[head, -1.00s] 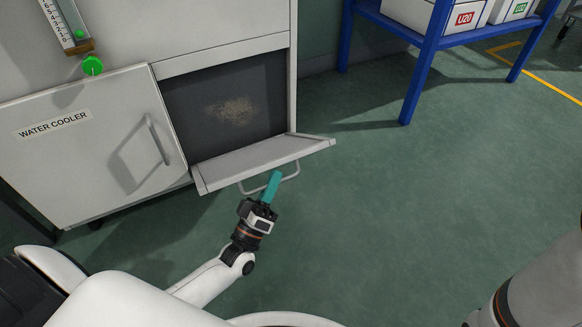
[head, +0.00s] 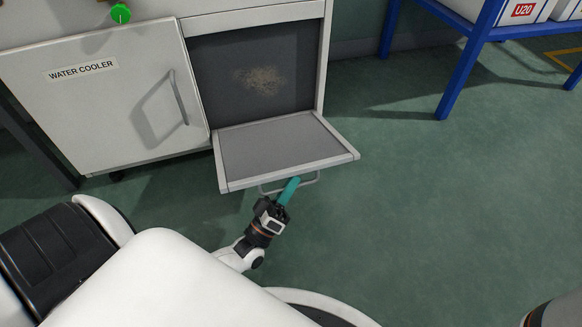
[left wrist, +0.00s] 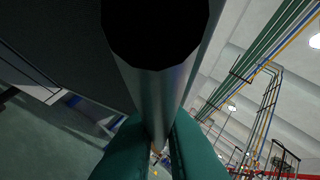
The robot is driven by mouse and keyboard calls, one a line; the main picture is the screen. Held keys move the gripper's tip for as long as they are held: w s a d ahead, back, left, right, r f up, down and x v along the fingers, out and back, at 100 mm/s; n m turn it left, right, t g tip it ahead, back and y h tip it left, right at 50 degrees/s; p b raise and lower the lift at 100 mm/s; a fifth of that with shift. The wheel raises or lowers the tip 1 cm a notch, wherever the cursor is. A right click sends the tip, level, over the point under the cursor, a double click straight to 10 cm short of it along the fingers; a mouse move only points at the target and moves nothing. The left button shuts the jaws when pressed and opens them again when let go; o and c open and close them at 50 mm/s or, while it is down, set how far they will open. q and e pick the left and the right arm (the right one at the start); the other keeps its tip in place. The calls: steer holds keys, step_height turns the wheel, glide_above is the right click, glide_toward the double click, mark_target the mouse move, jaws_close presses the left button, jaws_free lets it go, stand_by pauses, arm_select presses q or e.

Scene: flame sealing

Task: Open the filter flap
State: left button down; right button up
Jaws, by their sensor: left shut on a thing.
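The filter flap (head: 285,148) is a grey panel with a light frame, hinged at the bottom of the cabinet opening. It is folded down and outward, nearly level. Its bar handle (head: 309,183) sticks out below its front edge. My left gripper (head: 291,187), with teal fingers, is shut on this handle. In the left wrist view, the metal bar (left wrist: 158,95) runs between the two teal fingers (left wrist: 158,150). Behind the flap, a dark filter (head: 250,75) with a tan dusty patch is exposed. My right gripper is not in view.
The water cooler door (head: 105,100) is closed, left of the opening. A green knob (head: 121,13) is above it. A blue rack (head: 463,70) with white boxes (head: 515,10) stands at the back right. The green floor (head: 430,200) right of the flap is clear.

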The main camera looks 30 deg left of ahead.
arm_select(q)
steer(key=shift+d, duration=0.15)
steer(key=c, duration=1.5)
jaws_free()
steer(key=shift+s, duration=0.1)
steer(key=shift+s+f, duration=0.15)
steer(key=shift+s, duration=0.15)
steer(key=p+v, duration=0.2)
steer(key=v, duration=0.5)
